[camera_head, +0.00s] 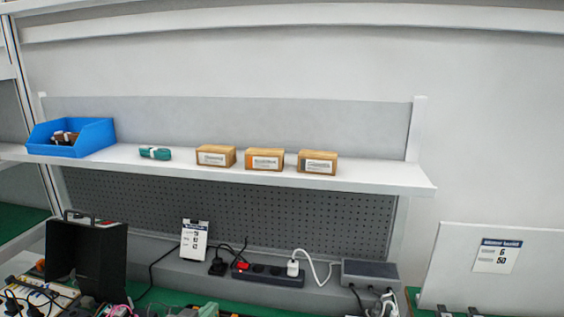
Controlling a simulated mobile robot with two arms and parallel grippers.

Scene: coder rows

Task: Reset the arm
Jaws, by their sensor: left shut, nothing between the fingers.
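I cannot make out either of my grippers in the head view. No arm of mine shows clearly there. The view looks onto a white shelf (380,178) above a workbench. Nothing on the shelf is being touched.
On the shelf are a blue bin (95,138) with dark items, a green packet (155,153) and three brown boxes (265,160). Below are a black open case (95,260), a power strip (262,273), cables and a grey box (369,273). A white board (450,265) stands at right.

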